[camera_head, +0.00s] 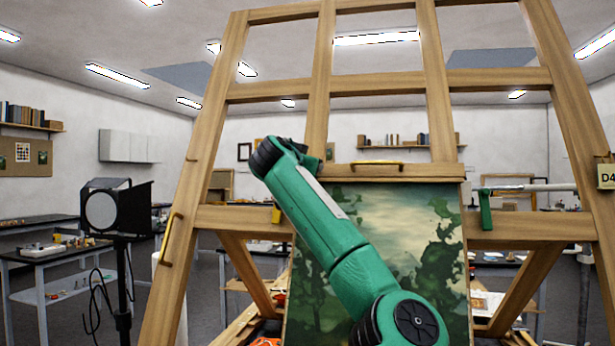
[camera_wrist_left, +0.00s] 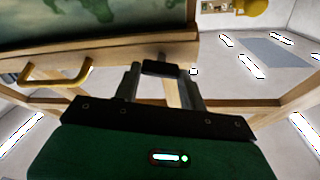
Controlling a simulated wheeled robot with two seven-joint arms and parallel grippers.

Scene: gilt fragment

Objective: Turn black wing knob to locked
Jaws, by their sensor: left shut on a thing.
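The black wing knob (camera_wrist_left: 160,68) is in the left wrist view, at the edge of a wooden bar of the easel. My left gripper (camera_wrist_left: 163,76) is shut on it, one grey finger on each side. Which way the knob is turned relative to a locked mark cannot be told. In the head view, my green arm reaches up and leftward across the easel, and its wrist hides the knob and the gripper. My right gripper is not in view.
The wooden easel (camera_head: 318,90) fills the middle, holding a green landscape painting (camera_head: 440,235). A brass handle (camera_head: 380,163) sits on the bar above the painting. A black studio lamp (camera_head: 118,208) stands at left. A green bracket (camera_head: 486,209) is at right.

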